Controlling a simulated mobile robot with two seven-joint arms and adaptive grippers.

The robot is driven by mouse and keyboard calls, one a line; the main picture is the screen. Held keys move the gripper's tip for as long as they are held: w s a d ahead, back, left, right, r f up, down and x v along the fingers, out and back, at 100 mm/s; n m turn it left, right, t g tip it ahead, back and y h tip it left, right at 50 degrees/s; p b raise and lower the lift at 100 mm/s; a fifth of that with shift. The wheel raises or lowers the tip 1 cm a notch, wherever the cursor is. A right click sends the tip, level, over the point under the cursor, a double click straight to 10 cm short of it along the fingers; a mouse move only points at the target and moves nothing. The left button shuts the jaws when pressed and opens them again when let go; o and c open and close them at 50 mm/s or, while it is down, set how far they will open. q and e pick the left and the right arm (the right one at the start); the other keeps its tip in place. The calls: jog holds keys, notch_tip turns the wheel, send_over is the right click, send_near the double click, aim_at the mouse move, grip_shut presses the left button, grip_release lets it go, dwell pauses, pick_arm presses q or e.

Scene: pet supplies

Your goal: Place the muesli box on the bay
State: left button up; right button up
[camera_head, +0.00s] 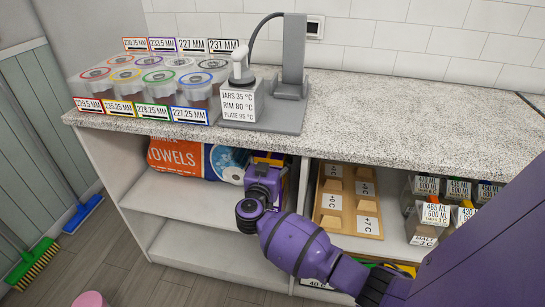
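My purple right arm comes in from the lower right. Its gripper (264,175) reaches into the left compartment of the shelf under the counter. A yellow-orange and purple box (268,157) shows just behind and above the gripper. It may be the muesli box, but its label is not readable and most of it is hidden by the gripper. The fingertips are hidden, so I cannot tell whether they hold it. My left gripper is not in view. No marking in view clearly names a bay.
A towels pack (178,157) stands left of the gripper. A compartmented tan tray (346,203) and labelled bottles (424,222) fill the right compartment. On the counter (400,115) stand lidded jars (150,90) and a grey device (292,70); its right side is clear. The lower left shelf is empty.

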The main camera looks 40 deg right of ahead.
jog(key=shift+r, duration=0.1)
jog(key=o, duration=1.6)
jog(key=shift+f, duration=0.2)
jog(key=o, duration=0.6)
jog(key=shift+o, duration=0.2)
jog(key=shift+r, duration=0.2)
jog(key=p+v, duration=0.1)
jog(key=v, duration=1.1)
jog(key=shift+p, duration=0.35)
